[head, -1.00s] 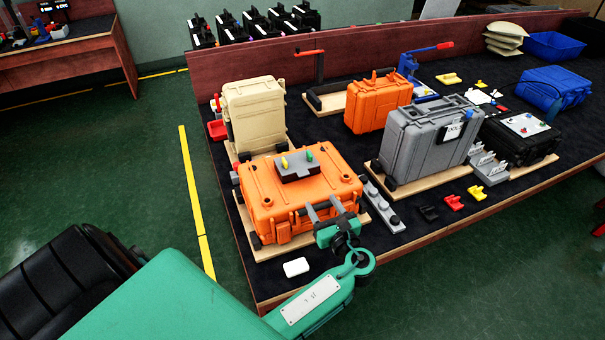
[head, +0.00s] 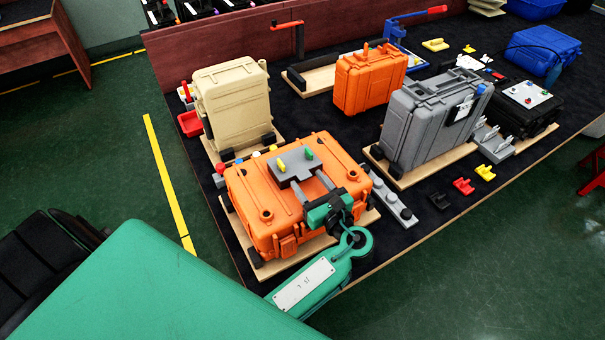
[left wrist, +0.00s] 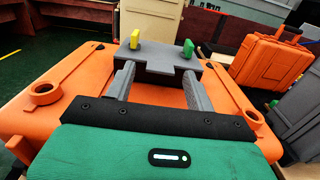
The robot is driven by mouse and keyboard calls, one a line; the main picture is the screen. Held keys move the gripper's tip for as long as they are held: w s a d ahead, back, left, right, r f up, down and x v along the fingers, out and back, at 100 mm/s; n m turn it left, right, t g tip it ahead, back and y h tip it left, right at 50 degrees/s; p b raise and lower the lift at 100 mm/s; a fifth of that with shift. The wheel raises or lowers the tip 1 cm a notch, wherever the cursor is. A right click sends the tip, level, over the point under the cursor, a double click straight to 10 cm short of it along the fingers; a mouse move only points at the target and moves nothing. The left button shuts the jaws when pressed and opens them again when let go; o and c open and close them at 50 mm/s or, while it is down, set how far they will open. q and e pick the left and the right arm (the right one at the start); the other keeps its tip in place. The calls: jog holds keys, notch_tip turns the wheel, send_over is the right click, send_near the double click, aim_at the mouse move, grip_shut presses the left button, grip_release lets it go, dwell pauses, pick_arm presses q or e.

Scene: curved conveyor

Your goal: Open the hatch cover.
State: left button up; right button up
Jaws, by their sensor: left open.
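An orange case (head: 250,205) lies flat near the front of the bench. It also shows in the left wrist view (left wrist: 55,80). On its top sits a grey block (head: 288,172) with a yellow tab (head: 281,165) and a green tab (head: 309,154); it also shows in the left wrist view (left wrist: 165,62). I cannot tell which part is the hatch cover. My left gripper (head: 311,184) is above the case top, its two grey fingers apart and pointing at the block's near side. It also shows in the left wrist view (left wrist: 158,75). I cannot tell whether the fingertips touch the block. My right gripper is out of view.
A beige case (head: 230,105) stands behind the orange case. A grey case (head: 425,125) stands to the right, and an upright orange case (head: 365,85) behind. A grey strip with knobs (head: 390,195) and small coloured pieces (head: 463,187) lie right of my gripper.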

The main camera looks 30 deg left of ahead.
pick_arm(q)
jog(key=shift+a, duration=0.1)
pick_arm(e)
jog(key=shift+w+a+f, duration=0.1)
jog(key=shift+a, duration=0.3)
pick_arm(q)
jog(key=shift+r, duration=0.1)
jog(key=shift+c, duration=0.2)
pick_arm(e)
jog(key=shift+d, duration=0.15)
